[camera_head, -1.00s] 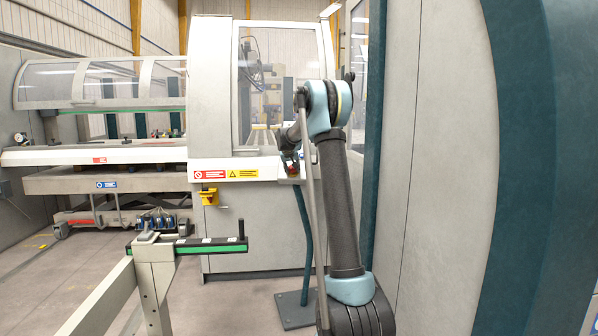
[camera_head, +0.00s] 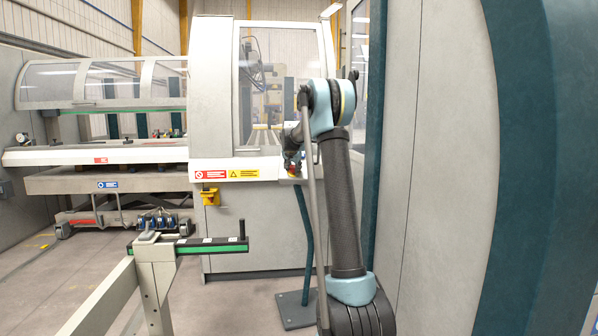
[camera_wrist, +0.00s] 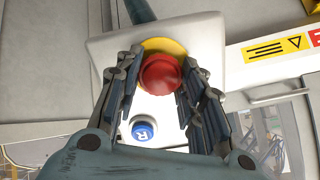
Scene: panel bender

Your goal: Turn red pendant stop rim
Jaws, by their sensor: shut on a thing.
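The red stop button (camera_wrist: 160,74) sits on a yellow disc (camera_wrist: 164,45) on a pale pendant box (camera_wrist: 210,46) in the wrist view. My gripper (camera_wrist: 159,84) has one finger on each side of the red button and is shut on its rim. A blue button (camera_wrist: 143,131) marked R shows on the box between the fingers, below the red one. In the head view my gripper (camera_head: 292,168) is small and dark at the pendant, and it hides most of the box.
The pendant's teal post (camera_head: 306,240) stands on a grey floor plate (camera_head: 296,310). The white machine cabinet (camera_head: 245,235) is behind it. A grey panel (camera_head: 430,180) stands close at right. A support arm with a green strip (camera_head: 215,249) juts in at lower left.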

